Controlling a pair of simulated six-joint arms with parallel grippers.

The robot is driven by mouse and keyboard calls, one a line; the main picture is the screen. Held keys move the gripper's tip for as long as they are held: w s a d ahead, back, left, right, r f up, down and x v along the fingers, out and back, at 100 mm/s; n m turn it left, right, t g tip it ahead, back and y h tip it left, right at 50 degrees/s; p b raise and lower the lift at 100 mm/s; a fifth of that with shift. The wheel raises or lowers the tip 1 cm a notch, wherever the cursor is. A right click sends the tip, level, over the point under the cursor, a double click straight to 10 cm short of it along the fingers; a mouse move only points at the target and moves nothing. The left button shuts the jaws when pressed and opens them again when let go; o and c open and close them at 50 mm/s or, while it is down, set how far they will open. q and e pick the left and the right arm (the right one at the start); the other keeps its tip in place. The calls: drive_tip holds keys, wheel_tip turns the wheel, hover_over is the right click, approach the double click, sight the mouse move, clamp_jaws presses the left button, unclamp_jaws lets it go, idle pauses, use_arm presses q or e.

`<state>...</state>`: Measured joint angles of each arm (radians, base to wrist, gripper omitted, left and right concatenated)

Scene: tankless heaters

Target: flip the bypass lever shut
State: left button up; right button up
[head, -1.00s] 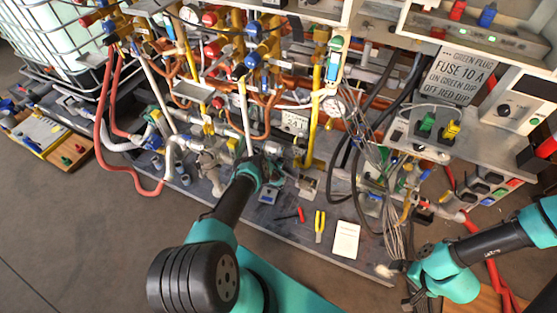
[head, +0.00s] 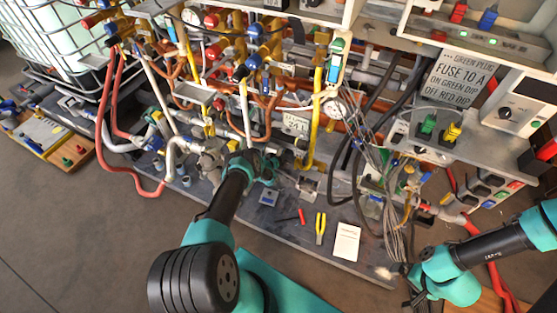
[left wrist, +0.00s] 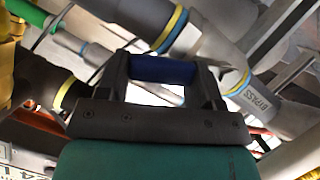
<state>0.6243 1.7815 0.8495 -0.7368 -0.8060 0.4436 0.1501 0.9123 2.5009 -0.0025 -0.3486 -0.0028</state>
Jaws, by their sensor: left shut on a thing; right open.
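A blue bar (left wrist: 162,69), which looks like the bypass lever's handle, spans between my left gripper's fingers (left wrist: 163,75) in the left wrist view. My left gripper is shut on it. A grey pipe labelled BYPASS (left wrist: 258,97) with blue and yellow bands runs just to the right of the fingers. In the head view my left gripper (head: 252,160) is low among the pipes and hides the lever from that camera. My right gripper (head: 408,284) is open and empty at the lower right.
Pipes and valves crowd around my left gripper, with a yellow pipe (head: 319,110) to its right. A red tool (head: 301,215), yellow pliers (head: 320,228) and a white card (head: 346,241) lie on the grey base. Loose cables hang near the right arm.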

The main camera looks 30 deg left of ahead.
use_arm(q)
drive_tip(key=shift+a+r+n+h, duration=0.4)
drive_tip(key=shift+r+n, duration=0.15)
drive_tip(key=shift+n, duration=0.15)
drive_tip(key=o, duration=1.3)
drive_tip(key=shift+s, duration=0.1)
drive_tip(key=v, duration=1.7)
drive_tip(key=shift+s+f, duration=0.15)
drive_tip(key=shift+s, duration=0.05)
